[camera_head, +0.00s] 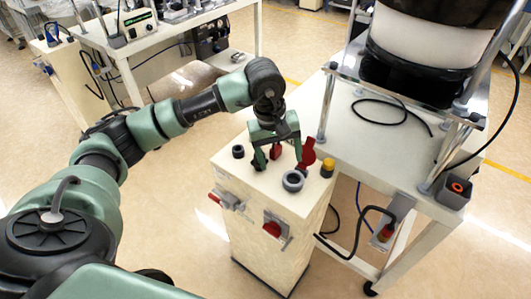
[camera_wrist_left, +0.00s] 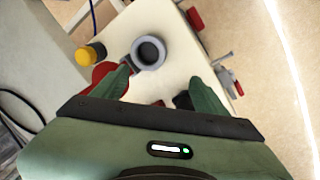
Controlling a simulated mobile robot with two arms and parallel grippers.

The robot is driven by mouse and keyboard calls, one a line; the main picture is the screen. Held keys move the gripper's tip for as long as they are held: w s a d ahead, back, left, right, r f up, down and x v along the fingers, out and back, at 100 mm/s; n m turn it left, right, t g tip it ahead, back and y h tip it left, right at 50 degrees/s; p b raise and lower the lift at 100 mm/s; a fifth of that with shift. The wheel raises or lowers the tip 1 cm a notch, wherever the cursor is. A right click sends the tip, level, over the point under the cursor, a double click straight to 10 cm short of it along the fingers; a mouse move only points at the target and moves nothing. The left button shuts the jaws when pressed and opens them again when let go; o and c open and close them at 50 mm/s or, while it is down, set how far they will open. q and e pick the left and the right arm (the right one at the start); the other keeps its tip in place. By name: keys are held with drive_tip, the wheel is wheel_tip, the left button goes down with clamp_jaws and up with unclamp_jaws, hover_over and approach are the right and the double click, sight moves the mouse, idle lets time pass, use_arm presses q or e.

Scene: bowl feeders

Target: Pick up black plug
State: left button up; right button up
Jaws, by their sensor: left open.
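A short black plug (camera_head: 238,151) stands on the white top of a small cabinet (camera_head: 265,184), near its left edge. My left gripper (camera_head: 279,158) is open above the cabinet top, to the right of the black plug, with its fingers pointing down. In the left wrist view the open fingers (camera_wrist_left: 160,70) reach over the cabinet top, with nothing seen held between them. A dark piece (camera_wrist_left: 183,100) shows beside the right finger there, partly hidden; I cannot tell if it is the black plug. My right gripper is not in view.
Close by on the cabinet are a grey ring-shaped socket (camera_head: 293,181), a yellow-topped plug (camera_head: 327,167) and a red piece (camera_head: 306,154). Red switches (camera_head: 272,229) stick out of its front. A feeder table (camera_head: 375,130) stands right of it.

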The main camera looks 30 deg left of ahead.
use_arm(q)
drive_tip(key=a, duration=0.2)
drive_tip(key=a+y, duration=0.1)
drive_tip(key=a, duration=0.1)
drive_tip(key=a+y, duration=0.1)
drive_tip(key=a, duration=0.1)
drive_tip(key=shift+w+a+r, duration=0.25)
drive_tip(key=shift+w+r, duration=0.05)
drive_tip(key=shift+r, duration=0.1)
drive_tip(key=f, duration=0.2)
drive_tip(key=f+p, duration=0.1)
drive_tip(key=f, duration=0.1)
drive_tip(key=w+a+f, duration=0.1)
drive_tip(key=f, duration=0.1)
drive_tip(key=shift+f+p, duration=0.35)
drive_tip(key=shift+f, duration=0.05)
clamp_jaws()
drive_tip(key=shift+r, duration=0.1)
